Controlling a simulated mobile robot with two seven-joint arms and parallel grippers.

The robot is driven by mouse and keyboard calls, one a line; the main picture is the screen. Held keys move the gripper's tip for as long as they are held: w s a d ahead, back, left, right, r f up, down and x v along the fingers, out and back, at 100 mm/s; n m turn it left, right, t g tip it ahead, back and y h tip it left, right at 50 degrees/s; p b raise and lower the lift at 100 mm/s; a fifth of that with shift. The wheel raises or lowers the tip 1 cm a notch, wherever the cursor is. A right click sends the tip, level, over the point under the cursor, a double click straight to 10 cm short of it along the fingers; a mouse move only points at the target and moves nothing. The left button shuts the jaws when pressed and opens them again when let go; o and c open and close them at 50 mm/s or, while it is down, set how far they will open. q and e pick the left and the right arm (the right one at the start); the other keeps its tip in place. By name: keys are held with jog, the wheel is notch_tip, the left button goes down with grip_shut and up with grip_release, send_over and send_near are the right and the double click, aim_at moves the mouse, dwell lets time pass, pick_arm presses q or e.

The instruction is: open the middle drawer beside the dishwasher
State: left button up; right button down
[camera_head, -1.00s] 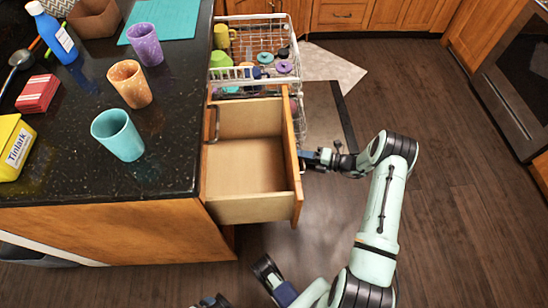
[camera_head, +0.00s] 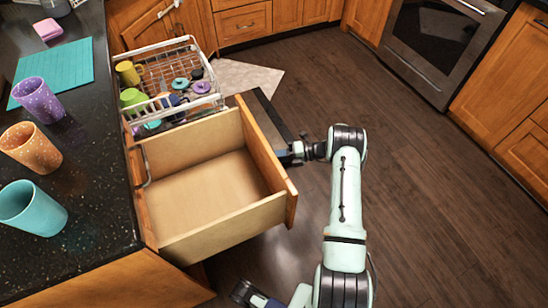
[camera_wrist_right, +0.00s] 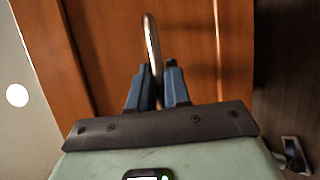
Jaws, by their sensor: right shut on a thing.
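The drawer beside the dishwasher (camera_head: 225,210) stands well out from the cabinet and is empty, its pale wooden inside showing in the head view. A metal handle (camera_head: 146,165) shows on the cabinet face above it. My right gripper (camera_head: 290,156) is at the drawer's outer front. In the right wrist view its blue fingers (camera_wrist_right: 159,88) are shut on the upright metal handle (camera_wrist_right: 152,42) of the orange-brown front. The dishwasher rack (camera_head: 168,75) is pulled out behind the drawer. Part of my left gripper (camera_head: 245,292) shows at the bottom edge; its jaw opening is unclear.
The black counter (camera_head: 95,170) on the left holds purple (camera_head: 38,100), orange (camera_head: 30,147) and teal (camera_head: 32,208) cups and a teal mat (camera_head: 55,72). The rack holds several dishes. Wood floor (camera_head: 430,200) is clear to the right, up to the oven (camera_head: 440,50).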

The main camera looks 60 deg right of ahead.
jog(key=c, duration=1.4)
grip_release()
jog(key=shift+c, duration=0.2)
jog(key=v, duration=1.3)
jog(key=shift+s+p, duration=0.2)
jog(key=shift+p, duration=0.2)
jog(key=shift+d, duration=0.15)
